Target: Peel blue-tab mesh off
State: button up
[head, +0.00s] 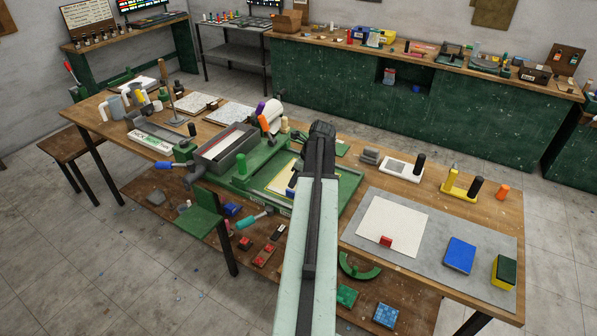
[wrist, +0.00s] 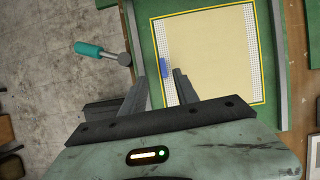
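The mesh sheet (wrist: 208,52) is a tan panel with a white gridded margin, inside a yellow border on the green bench fixture. Its blue tab (wrist: 164,67) sticks out at the left edge in the wrist view. My gripper (wrist: 159,76) is open, its two fingers apart with the blue tab in line between their tips. I cannot tell whether either finger touches the tab. In the head view the sheet (head: 276,179) is partly hidden behind my arm, and the fingertips are hidden.
A grey mat (head: 365,240) on the right holds a white sheet with a red tab (head: 386,241), a blue block (head: 460,254) and a yellow-green sponge (head: 504,271). A grey tray (head: 209,161) stands left of the fixture.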

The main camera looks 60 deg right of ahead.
aim_at(291, 191)
jog(key=b+x, duration=0.7)
jog(key=shift+s+d+f, duration=0.1)
jog(key=shift+d+f, duration=0.2)
jog(key=shift+f, duration=0.1)
jog(key=shift+r, duration=0.1)
grip_shut()
